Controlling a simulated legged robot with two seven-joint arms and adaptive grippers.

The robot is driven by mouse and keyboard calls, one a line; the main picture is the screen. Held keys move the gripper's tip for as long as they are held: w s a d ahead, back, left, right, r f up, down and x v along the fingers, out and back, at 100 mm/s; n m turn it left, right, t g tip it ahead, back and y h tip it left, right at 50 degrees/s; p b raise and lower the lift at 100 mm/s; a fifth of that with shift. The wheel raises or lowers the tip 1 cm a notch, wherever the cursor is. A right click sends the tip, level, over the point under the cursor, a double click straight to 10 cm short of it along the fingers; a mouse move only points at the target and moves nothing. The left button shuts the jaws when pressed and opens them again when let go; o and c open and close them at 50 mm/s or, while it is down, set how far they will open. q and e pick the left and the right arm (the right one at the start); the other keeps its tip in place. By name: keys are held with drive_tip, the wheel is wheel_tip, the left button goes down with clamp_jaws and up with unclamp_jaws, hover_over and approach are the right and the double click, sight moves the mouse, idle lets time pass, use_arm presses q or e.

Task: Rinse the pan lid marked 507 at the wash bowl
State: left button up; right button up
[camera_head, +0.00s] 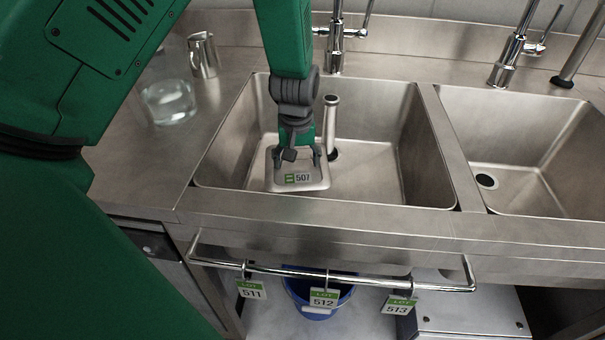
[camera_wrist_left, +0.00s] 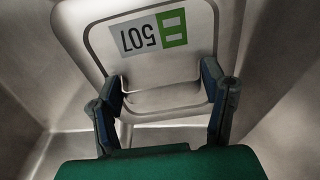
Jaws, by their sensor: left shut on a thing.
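The pan lid marked 507 (camera_head: 284,184) is a rectangular metal lid with a green and white label. My left gripper (camera_head: 296,157) reaches down into the left sink basin (camera_head: 228,160) and is shut on the lid, holding it inside the basin near the front wall. In the left wrist view the lid (camera_wrist_left: 104,38) shows its label upside down, and the fingers of the left gripper (camera_wrist_left: 165,95) stand at either side of its near part. What the fingertips grip is partly hidden. My right gripper is not in view.
A metal standpipe (camera_head: 331,120) rises in the left basin behind the gripper, below a tap (camera_head: 335,45). A second basin (camera_head: 530,150) lies to the right. A glass (camera_head: 170,103) and metal jug (camera_head: 203,56) stand left. A front rail (camera_head: 330,274) carries lot tags.

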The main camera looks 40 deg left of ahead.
sight(299, 158)
use_arm(q)
drive_tip(key=r+p, duration=0.2)
drive_tip(key=r, duration=0.1)
drive_tip(key=shift+d+r+p, duration=0.1)
drive_tip(key=shift+d+p, duration=0.2)
drive_tip(key=r+p, duration=0.3)
drive_tip(key=shift+a+r, duration=0.1)
drive_tip(key=shift+a, duration=0.1)
wheel_tip(299, 158, up, 3)
drive_tip(key=p, duration=0.3)
drive_tip(key=shift+d+r+p, duration=0.1)
drive_tip(key=shift+r+p, duration=0.1)
drive_tip(key=shift+p, duration=0.1)
wheel_tip(299, 158, up, 9)
drive_tip(key=p, duration=0.8)
drive_tip(key=shift+f+p, duration=0.15)
drive_tip(key=shift+p, duration=0.15)
idle(1.0)
wheel_tip(299, 158, up, 4)
drive_tip(key=p, duration=0.4)
drive_tip(key=shift+f, duration=0.1)
idle(0.7)
